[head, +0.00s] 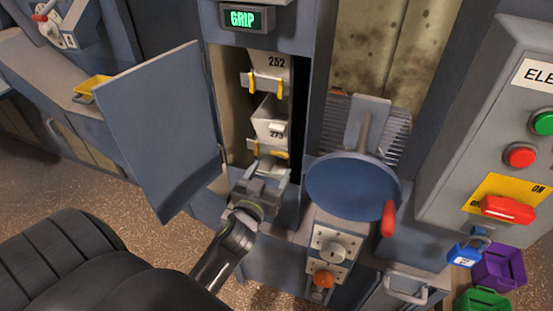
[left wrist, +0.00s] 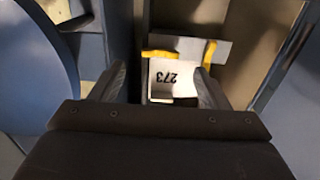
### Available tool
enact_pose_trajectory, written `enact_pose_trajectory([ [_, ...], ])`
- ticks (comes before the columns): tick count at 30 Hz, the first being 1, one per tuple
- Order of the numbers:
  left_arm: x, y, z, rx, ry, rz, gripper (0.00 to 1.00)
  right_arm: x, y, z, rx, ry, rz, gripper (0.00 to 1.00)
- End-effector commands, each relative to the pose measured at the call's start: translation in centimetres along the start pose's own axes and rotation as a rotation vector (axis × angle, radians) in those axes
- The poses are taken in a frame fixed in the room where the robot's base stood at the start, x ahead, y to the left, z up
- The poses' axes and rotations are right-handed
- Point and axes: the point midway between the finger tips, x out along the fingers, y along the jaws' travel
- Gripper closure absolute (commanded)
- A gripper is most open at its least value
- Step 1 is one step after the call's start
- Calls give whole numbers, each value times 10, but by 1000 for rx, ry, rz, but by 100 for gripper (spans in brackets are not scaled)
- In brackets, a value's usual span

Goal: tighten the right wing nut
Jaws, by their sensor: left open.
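A pale bucket marked 273 (head: 270,128) hangs in the open shaft and appears upside down in the left wrist view (left wrist: 172,80). Its right yellow wing nut (head: 279,154) lies roughly crosswise; it shows at the left in the left wrist view (left wrist: 160,54). Its left yellow wing nut (head: 254,148) stands more upright, at the right in the left wrist view (left wrist: 210,54). My left gripper (head: 263,178) is open and empty, just below and in front of the bucket, with its fingers (left wrist: 162,85) apart on either side. My right gripper is not in view.
A bucket marked 252 (head: 268,68) with yellow wing nuts hangs above. The opened door panel (head: 155,125) stands left of the shaft. A blue disc with a red handle (head: 350,182) is close on the right. A GRIP sign (head: 243,18) glows above.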

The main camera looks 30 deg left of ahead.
Motion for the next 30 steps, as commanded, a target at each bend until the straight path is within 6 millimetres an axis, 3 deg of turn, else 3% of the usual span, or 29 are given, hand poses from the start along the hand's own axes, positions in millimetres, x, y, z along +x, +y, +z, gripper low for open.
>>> enact_pose_trajectory([
  [3,22,0,-2,1,1,0,31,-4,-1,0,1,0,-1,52],
  [9,44,0,0,1,-1,0,31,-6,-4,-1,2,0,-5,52],
  [21,50,0,0,0,-1,-1,31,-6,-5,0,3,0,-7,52],
  [30,50,0,1,0,-1,-1,69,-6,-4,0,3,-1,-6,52],
])
